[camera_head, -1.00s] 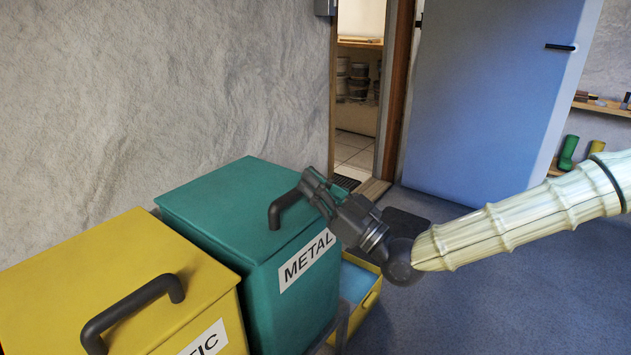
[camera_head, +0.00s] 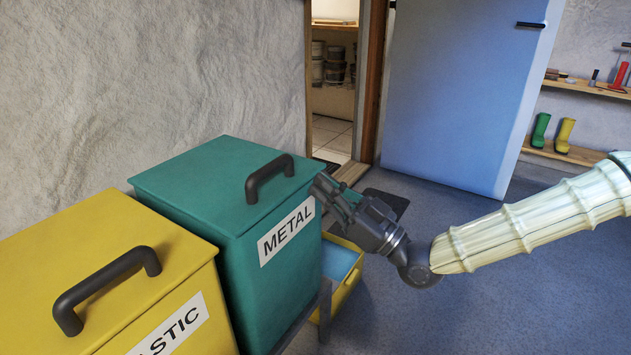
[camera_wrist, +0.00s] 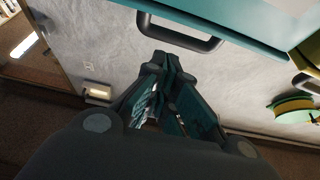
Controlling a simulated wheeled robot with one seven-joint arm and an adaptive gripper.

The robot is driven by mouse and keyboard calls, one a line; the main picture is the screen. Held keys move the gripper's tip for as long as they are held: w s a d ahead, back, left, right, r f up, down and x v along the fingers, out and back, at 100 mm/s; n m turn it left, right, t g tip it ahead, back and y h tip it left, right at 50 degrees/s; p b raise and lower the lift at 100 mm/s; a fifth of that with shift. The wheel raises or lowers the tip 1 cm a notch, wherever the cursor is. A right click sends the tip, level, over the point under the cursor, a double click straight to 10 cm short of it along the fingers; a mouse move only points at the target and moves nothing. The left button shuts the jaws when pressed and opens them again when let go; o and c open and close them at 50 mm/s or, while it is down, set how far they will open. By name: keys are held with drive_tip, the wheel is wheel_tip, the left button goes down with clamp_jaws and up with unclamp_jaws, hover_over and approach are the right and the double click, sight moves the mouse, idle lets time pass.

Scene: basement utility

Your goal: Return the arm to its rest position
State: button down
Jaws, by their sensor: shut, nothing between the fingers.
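My gripper (camera_head: 326,190) is at the front right edge of the teal METAL bin (camera_head: 222,172) in the head view, just right of the bin's lid handle (camera_head: 268,176). Its fingers are together and hold nothing. Whether it touches the bin cannot be told. My arm comes in from the right edge. In the wrist view my gripper (camera_wrist: 170,62) points toward the wall, and a dark lid handle (camera_wrist: 180,34) under a teal edge lies just beyond its tips.
A yellow bin (camera_head: 110,260) stands left of the METAL bin. A blue door (camera_head: 455,90), an open doorway and a shelf with boots (camera_head: 552,135) are behind. Blue floor at right is clear.

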drive_tip(key=s+d+f+m+g+h, duration=0.1)
drive_tip(key=s+f+m+h, duration=0.15)
drive_tip(key=f, duration=0.95)
drive_tip(key=s+f+m+g+h, duration=0.2)
drive_tip(key=s+f+h, duration=0.15)
drive_tip(key=f, duration=0.85)
drive_tip(key=s+d+f+m+g+h, duration=0.1)
drive_tip(key=s+f+m+h, duration=0.2)
drive_tip(key=f, duration=0.9)
drive_tip(key=s+d+f+m+g+h, duration=0.2)
drive_tip(key=s+d+f+g+h, duration=0.4)
drive_tip(key=s+f, duration=0.55)
drive_tip(key=s+d+f+m+g+h, duration=0.1)
drive_tip(key=s+d+f+h, duration=0.1)
drive_tip(key=s+d+f, duration=0.35)
drive_tip(key=s+d+f+m+g+h, duration=0.1)
drive_tip(key=s+d+f+m+h, duration=0.15)
drive_tip(key=s+d, duration=0.5)
wheel_tip(320, 180, up, 34)
drive_tip(key=n+p, duration=0.1)
drive_tip(key=p, duration=3.4)
drive_tip(key=shift+w+d+r+p, duration=0.15)
drive_tip(key=shift+d+r+p, duration=0.05)
drive_tip(key=shift+r+p, duration=0.1)
